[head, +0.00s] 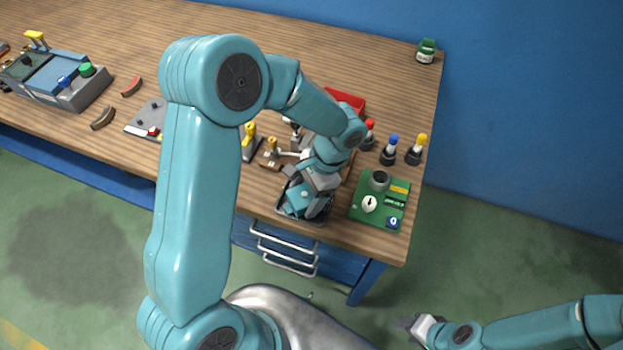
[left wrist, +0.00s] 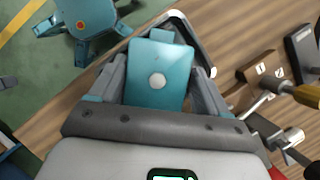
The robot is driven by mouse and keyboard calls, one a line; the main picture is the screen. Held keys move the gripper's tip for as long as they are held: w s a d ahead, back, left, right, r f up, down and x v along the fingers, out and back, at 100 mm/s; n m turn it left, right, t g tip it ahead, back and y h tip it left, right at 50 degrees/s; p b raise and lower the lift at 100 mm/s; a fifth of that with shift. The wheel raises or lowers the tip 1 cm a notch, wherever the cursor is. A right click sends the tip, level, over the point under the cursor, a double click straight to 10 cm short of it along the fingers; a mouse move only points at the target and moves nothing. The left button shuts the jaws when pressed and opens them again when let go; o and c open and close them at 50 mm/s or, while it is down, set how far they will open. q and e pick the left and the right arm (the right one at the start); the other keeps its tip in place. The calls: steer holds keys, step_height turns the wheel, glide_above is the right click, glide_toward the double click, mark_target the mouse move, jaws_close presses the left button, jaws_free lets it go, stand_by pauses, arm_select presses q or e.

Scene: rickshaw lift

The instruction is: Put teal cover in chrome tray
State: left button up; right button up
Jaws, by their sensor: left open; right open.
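The teal cover (head: 297,199) is a flat teal piece with a pale round spot, clear in the left wrist view (left wrist: 158,82). It lies in or over the chrome tray (head: 284,214) near the table's front edge. The tray's rim (left wrist: 196,38) shows beyond the cover in the left wrist view. My left gripper (head: 308,200) points down at the tray with its fingers open, one on each side of the cover. Whether the cover rests on the tray floor is hidden. My right gripper (head: 413,326) is open and empty, off the table at the lower right.
A green board (head: 378,211) with a dial lies right of the tray. Several colour-topped tools (head: 389,150) and a red bin (head: 346,101) stand behind. A grey-blue machine (head: 60,80) is at the far left. A green jar (head: 426,51) stands at the back corner.

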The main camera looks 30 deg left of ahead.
arm_select(q)
steer(key=v, duration=1.1)
steer(key=shift+r+b, duration=0.25)
steer(key=shift+b, duration=0.05)
steer(key=shift+w, duration=0.15)
steer(key=shift+s, duration=0.2)
